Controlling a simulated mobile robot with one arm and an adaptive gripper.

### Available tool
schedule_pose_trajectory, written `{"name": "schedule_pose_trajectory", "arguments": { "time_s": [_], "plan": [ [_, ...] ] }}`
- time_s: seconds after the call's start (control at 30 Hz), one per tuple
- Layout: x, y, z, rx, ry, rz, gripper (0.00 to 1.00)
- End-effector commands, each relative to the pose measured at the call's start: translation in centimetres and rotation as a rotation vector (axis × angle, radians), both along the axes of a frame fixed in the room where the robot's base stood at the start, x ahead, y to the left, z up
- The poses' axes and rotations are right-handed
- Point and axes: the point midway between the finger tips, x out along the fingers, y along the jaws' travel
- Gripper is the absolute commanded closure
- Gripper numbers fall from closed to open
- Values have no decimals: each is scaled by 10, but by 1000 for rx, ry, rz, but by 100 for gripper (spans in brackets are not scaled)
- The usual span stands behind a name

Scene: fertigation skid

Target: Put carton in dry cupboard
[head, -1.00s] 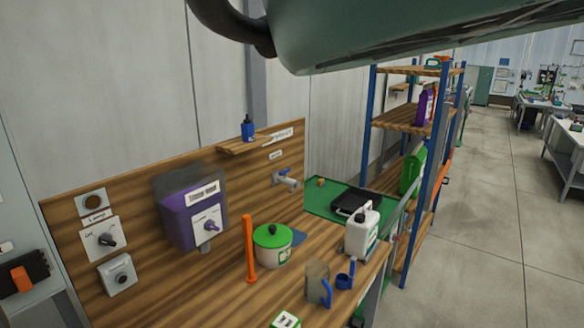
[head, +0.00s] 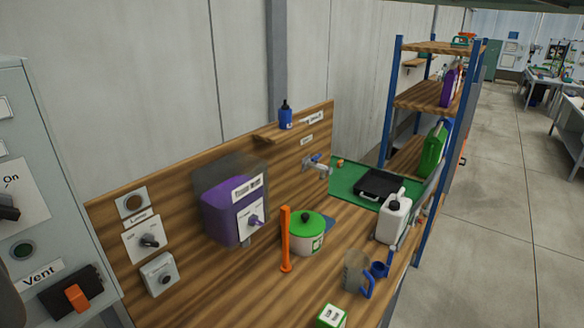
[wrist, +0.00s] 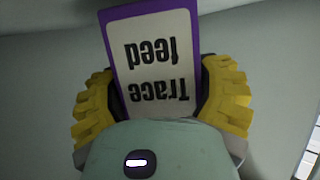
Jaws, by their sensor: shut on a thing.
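The carton (wrist: 155,50) is purple with a white label that reads "Trace feed", upside down in the wrist view. My gripper (wrist: 160,88) is shut on it, with one yellow ribbed finger on each side. The carton's lower part is hidden behind my gripper's pale green body. Neither the carton nor my gripper shows in the head view. I cannot make out a dry cupboard for certain in either view.
A grey cabinet (head: 60,130) with "On" and "Vent" switches stands at the left. The wooden bench (head: 240,300) holds a green-lidded pot (head: 308,236), a white jug (head: 393,219) and a clear jug (head: 355,274). A blue-post shelf (head: 428,100) stands beyond. The floor (head: 505,240) at right is clear.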

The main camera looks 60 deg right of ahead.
Motion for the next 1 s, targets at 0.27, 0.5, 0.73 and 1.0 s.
{"name": "schedule_pose_trajectory", "arguments": {
  "time_s": [0.27, 0.5, 0.73, 1.0],
  "plan": [
    [-6, -1, -8, 5, -7, 0, 73],
    [-5, -2, -12, 5, -6, -1, 73],
    [-5, -2, -11, 3, -4, -2, 4],
    [-5, -3, -12, 2, -3, -3, 0]
  ]
}}
